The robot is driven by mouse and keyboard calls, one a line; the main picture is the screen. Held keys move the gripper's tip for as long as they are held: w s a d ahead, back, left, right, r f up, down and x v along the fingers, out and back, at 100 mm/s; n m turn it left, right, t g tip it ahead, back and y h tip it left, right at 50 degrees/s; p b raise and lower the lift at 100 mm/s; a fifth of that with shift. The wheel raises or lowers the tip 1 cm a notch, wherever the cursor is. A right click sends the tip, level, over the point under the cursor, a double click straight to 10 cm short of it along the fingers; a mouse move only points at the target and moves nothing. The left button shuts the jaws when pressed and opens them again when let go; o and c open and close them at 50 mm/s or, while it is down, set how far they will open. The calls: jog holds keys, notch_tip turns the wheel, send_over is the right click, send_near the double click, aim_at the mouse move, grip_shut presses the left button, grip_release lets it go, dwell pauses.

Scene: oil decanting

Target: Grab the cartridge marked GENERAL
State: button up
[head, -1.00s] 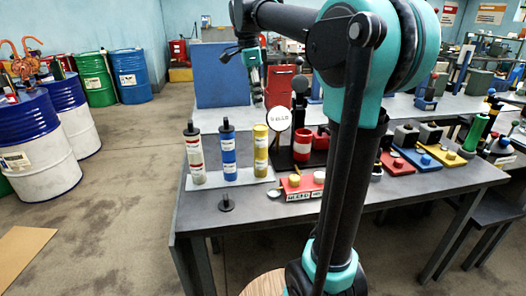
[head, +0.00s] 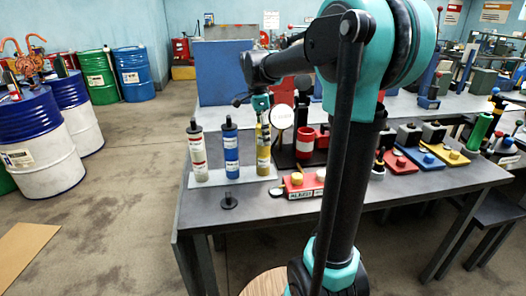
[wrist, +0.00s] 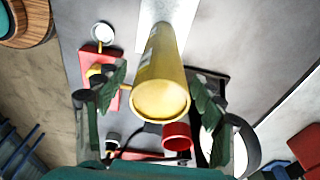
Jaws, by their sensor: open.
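Three upright cartridges stand in a row on a pale tray (head: 208,182) at the table's left: a grey-white one with red bands (head: 198,155), a blue one (head: 231,152) and a yellow one (head: 263,158). Their labels are too small to read, so I cannot tell which is marked GENERAL. My gripper (head: 262,112) is at the top of the yellow cartridge, partly covering it. In the wrist view the yellow cartridge (wrist: 163,75) lies between the two open fingers of my gripper (wrist: 160,95), with a gap visible on the left; contact on the right is unclear.
A round white sign (head: 281,117) and a red container (head: 305,142) stand just right of the yellow cartridge. A small black part (head: 229,201) lies before the tray. Blue panel (head: 222,75) stands behind.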

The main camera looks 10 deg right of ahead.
jog(key=shift+f, duration=0.7)
jog(key=shift+c, duration=0.5)
grip_shut()
